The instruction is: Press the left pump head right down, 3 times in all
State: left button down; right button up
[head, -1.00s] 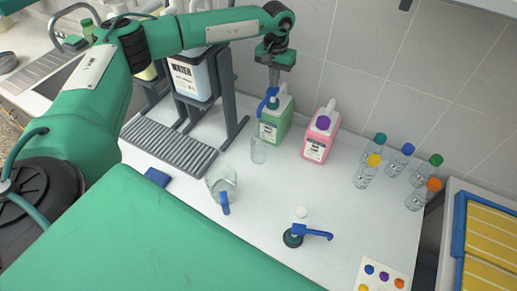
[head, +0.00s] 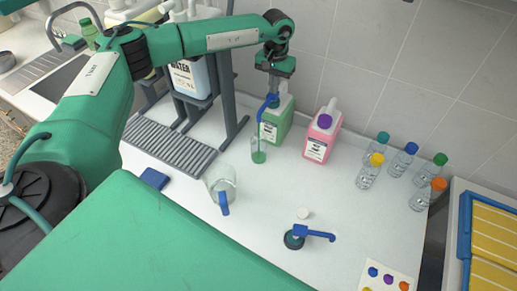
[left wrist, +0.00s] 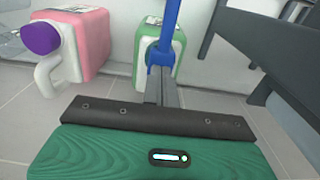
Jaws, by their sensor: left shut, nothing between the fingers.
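The left pump head (head: 269,101) is blue and sits on the green jug (head: 277,122) at the back of the counter. It also shows in the left wrist view (left wrist: 161,56), its spout running upward in that picture. My left gripper (head: 273,91) is shut and empty, pointing down with its fingertips against the top of the pump head. The head sits low over the jug. Under its spout stands a small clear beaker (head: 259,152) with green liquid in the bottom. My right gripper is in neither view.
A pink jug (head: 321,137) with a purple cap stands right of the green one. A clear pitcher (head: 221,184), a loose blue pump (head: 295,239) and several capped bottles (head: 369,172) stand on the counter. A dark rack (head: 180,150) is at left.

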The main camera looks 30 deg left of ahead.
pick_arm(q)
jog(key=shift+f, duration=0.35)
jog(key=shift+r, duration=0.55)
jog(key=shift+r+p, duration=1)
jog(key=shift+r, duration=1)
jog(key=shift+f, duration=0.2)
